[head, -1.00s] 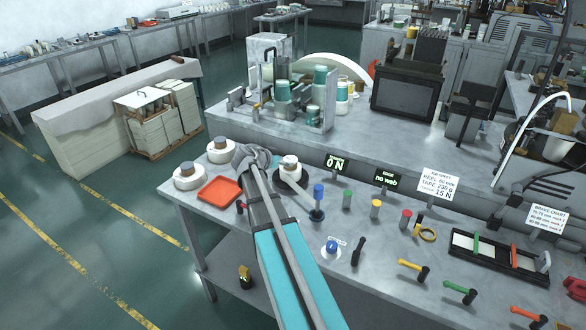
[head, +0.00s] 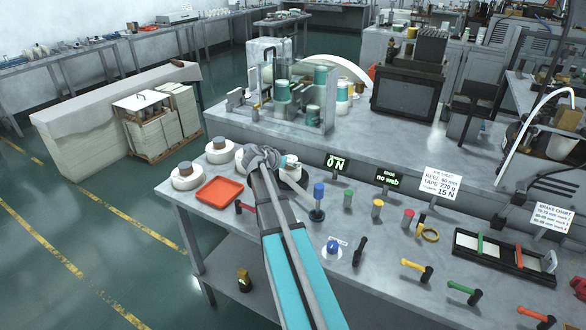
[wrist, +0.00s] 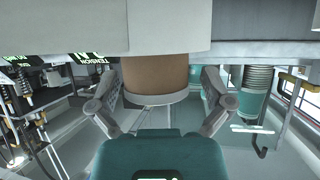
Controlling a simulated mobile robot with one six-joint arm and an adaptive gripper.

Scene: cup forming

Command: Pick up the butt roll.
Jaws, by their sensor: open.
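Several white rolls stand at the left end of the bench. One roll with a brown core (head: 185,174) is at the left corner and another (head: 218,151) is behind it. A third white roll (head: 239,157) is partly hidden by my gripper (head: 262,157). I cannot tell by looks which is the butt roll. In the wrist view, my gripper (wrist: 161,88) is open, with a finger on each side of a brown core (wrist: 155,74) that has a pale rim. The left finger looks close to the core; a gap shows at the right. Contact is not visible.
A red-orange tray (head: 219,191) lies in front of the rolls. A blue-topped post (head: 318,203) stands to the right of my arm. A clear-walled stand with teal spools (head: 283,92) is behind. Small handled tools, including a yellow one (head: 417,270), lie at right.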

